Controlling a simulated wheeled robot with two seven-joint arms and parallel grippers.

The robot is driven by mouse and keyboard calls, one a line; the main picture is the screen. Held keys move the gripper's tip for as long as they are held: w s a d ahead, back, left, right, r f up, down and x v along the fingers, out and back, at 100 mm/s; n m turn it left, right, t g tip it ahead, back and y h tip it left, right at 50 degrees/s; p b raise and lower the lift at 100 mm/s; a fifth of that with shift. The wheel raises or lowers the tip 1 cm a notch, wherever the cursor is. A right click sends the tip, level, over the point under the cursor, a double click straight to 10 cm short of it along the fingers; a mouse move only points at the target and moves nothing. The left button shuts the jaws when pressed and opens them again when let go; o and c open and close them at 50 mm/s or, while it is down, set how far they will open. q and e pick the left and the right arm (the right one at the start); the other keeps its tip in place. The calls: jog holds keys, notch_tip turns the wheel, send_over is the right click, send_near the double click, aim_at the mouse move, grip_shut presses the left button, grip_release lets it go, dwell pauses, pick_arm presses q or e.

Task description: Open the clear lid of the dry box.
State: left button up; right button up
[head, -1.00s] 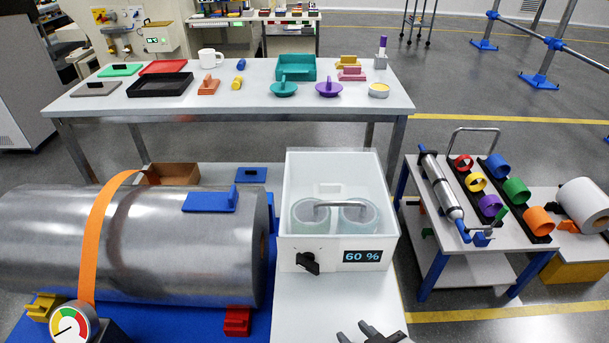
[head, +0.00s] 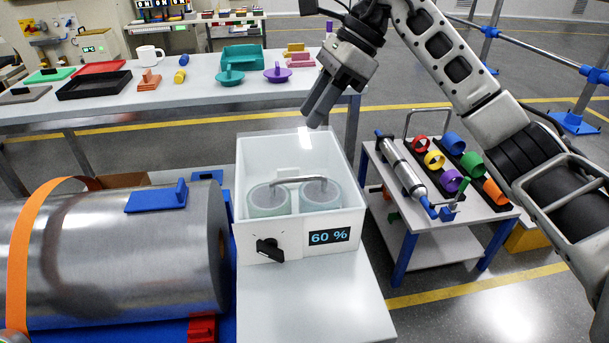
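The dry box (head: 340,220) is a white open-topped-looking bin on a pale bench, with two pale round containers (head: 268,201) inside. Its clear lid (head: 293,150) appears to lie shut across the top; its edges are hard to make out. A black knob (head: 269,249) sits on the front wall, left of a display (head: 329,236) reading 60 %. My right gripper (head: 312,115) hangs above the box's back right part, fingers pointing down-left, clear of the handle and apparently empty. The gap between its fingers is unclear. My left gripper is out of view.
A large metal drum (head: 120,260) with an orange strap lies left of the box. A cart (head: 425,245) with coloured rings and a cylinder stands right. A long table (head: 210,100) with trays and small parts stands behind. The bench top before the box is clear.

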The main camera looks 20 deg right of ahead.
jog(key=d+r+h, duration=0.2)
jog(key=d, duration=0.2)
jog(key=x, duration=1.5)
jog(key=shift+w+f+b, duration=0.2)
jog(key=shift+b, duration=0.2)
grip_shut()
